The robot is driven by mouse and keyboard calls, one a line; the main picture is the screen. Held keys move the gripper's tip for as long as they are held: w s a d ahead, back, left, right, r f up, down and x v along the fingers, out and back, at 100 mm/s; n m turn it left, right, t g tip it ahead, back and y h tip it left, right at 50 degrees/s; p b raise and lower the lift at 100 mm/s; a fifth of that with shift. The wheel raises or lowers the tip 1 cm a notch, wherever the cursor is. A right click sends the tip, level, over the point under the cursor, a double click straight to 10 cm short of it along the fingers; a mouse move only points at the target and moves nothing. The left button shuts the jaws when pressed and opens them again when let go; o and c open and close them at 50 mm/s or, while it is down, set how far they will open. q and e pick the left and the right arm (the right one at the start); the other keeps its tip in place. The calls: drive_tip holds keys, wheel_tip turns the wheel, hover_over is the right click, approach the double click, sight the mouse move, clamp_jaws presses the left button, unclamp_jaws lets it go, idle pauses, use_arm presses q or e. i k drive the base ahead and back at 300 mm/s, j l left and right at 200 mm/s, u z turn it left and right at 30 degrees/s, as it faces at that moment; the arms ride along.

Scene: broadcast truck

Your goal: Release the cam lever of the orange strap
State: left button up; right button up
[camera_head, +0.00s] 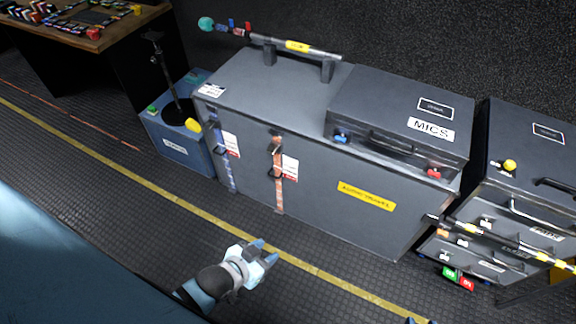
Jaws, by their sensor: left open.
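The orange strap (279,190) runs down the front of the large grey case (330,215) in the middle of the view. Its dark cam lever (274,149) sits near the top of the strap, beside a white and red tag (290,168). The lever is too small to tell its exact position. My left gripper (266,250) is open and empty, over the floor in front of the case, below the strap in the picture and apart from it. A small blue tip at the bottom edge looks like part of my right gripper (411,321); the rest of it is out of view.
A blue strap (224,160) with its own tag hangs left of the orange one. A MICS case (400,110) sits on the large case. A blue box (178,150) stands at left, a drawer case (520,210) at right. The floor with its yellow line (160,188) is clear.

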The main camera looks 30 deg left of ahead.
sight(271, 149)
drive_tip(key=u, duration=1)
